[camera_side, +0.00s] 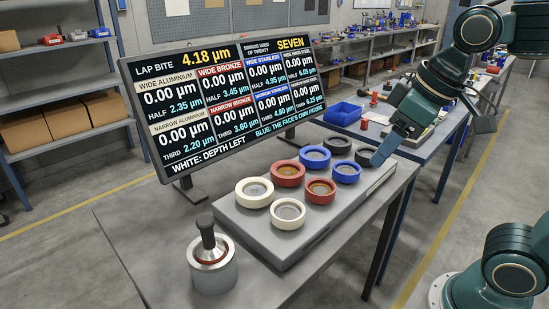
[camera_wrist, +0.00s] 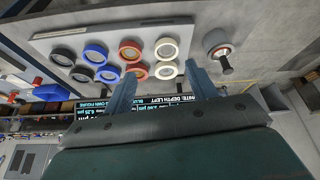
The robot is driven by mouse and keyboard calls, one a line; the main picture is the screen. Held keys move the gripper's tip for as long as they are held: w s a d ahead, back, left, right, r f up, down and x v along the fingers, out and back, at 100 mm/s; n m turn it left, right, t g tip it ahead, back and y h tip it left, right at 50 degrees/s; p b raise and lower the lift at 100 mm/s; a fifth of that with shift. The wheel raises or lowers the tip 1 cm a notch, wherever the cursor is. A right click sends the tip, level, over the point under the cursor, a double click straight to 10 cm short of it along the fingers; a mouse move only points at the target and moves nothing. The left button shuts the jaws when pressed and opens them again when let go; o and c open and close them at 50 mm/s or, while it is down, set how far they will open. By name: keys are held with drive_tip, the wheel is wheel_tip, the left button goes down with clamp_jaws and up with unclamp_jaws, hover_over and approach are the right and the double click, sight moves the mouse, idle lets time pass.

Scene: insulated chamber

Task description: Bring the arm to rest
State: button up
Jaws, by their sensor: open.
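My gripper (camera_side: 380,158) hangs at the right end of the grey plate (camera_side: 262,246), its fingers overlapping the black rings in the side view; I cannot tell the height gap. In the wrist view my gripper (camera_wrist: 159,65) has its two fingers apart with nothing held between them. On the plate are paired rings: cream (camera_side: 254,193), red (camera_side: 287,174), blue (camera_side: 314,158) and black (camera_side: 340,145). The rings also show past the fingertips in the wrist view, where a cream ring (camera_wrist: 166,70) appears between the fingers.
A metal cup (camera_side: 213,277) with a black-knobbed plug (camera_side: 206,232) stands at the bench's front. A large display (camera_side: 225,105) stands behind the plate, showing 4.18 µm and SEVEN. A blue bin (camera_side: 343,113) sits on the bench behind. Shelves of boxes stand left.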

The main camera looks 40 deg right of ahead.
drive_tip(key=s+d+f+m+t, duration=0.1)
drive_tip(key=s+d+f+m, duration=0.1)
drive_tip(key=s, duration=0.3)
drive_tip(key=shift+f, duration=0.85)
drive_tip(key=shift+s, duration=0.1)
